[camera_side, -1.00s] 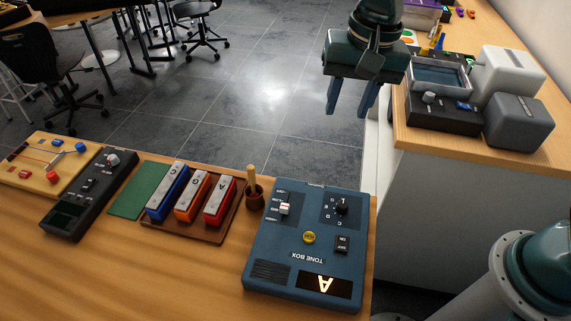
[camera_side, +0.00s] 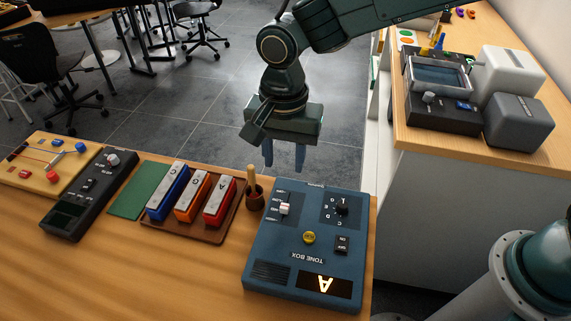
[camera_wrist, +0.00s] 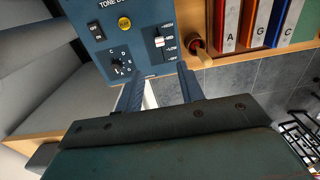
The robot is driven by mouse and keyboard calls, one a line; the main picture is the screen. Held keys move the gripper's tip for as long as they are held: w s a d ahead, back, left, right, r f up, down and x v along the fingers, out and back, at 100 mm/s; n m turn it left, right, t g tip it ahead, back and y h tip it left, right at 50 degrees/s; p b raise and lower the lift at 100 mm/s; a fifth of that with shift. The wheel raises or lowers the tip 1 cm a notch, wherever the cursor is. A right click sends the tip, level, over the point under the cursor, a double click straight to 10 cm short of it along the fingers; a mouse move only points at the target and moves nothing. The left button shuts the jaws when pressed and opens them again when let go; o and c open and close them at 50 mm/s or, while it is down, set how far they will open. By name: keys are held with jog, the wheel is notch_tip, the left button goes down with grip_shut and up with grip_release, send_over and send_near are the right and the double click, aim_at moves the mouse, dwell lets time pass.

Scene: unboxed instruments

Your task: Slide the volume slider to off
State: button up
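The blue tone box (camera_side: 262,245) lies on the wooden table, with its lettering upside down in the side view. Its volume slider (camera_side: 285,208) has a pale knob in a dark slot; in the wrist view the slider (camera_wrist: 159,42) sits around the middle of the slot, beside the labels, with high at the top and off at the bottom. My gripper (camera_side: 284,158) hangs above and behind the far edge of the box, fingers pointing down, apart and empty. In the wrist view its fingers (camera_wrist: 162,88) show below the slider's off end, not touching it.
The box also has a rotary dial (camera_side: 342,207), a yellow button (camera_side: 309,238), an on/off switch (camera_side: 342,244) and a lit "A" display (camera_side: 325,284). A cup with a mallet (camera_side: 254,197) and a tray of colored bars (camera_side: 228,232) stand close left.

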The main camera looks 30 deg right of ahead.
aim_at(284, 206)
notch_tip(284, 206, down, 13)
jog(key=shift+f, duration=0.2)
dwell(0.5)
grip_shut()
